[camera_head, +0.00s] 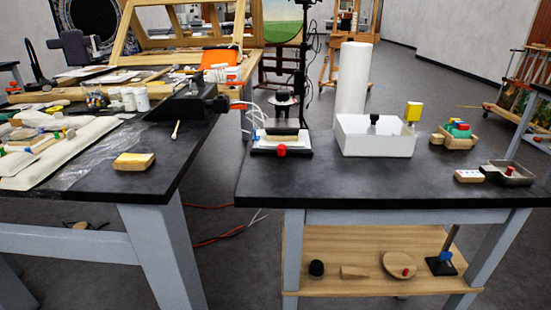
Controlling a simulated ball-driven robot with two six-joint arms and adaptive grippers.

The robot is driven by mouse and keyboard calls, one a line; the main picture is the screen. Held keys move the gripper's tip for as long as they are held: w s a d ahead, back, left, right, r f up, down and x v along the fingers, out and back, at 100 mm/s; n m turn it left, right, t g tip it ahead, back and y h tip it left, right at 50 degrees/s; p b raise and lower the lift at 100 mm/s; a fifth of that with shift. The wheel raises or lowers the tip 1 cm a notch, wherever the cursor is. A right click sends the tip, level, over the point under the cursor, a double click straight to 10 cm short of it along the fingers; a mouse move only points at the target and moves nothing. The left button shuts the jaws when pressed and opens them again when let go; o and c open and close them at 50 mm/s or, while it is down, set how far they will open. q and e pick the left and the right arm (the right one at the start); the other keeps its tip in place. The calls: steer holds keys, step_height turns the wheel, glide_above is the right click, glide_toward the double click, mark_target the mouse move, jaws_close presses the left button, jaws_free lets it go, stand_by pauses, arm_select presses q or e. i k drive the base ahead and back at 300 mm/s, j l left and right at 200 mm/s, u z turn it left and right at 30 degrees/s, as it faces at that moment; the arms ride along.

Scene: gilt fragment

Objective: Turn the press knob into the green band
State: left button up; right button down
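A small press-like device (268,148) stands at the left end of the right-hand dark table. It has a dark plate, a pale base and a red round part (281,151) at its front. A dark knob-like piece (283,99) shows above and behind it; I cannot tell whether it belongs to the device. No green band can be made out at this size. Neither of my grippers is in view.
The right table (350,181) has a clear front strip.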

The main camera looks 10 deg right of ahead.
mark_target(281, 95)
steer(key=k+l, duration=0.2)
steer(key=l, duration=0.15)
steer(key=k+l, duration=0.15)
steer(key=l, duration=0.15)
steer(key=k+l, duration=0.2)
steer(key=l, duration=0.15)
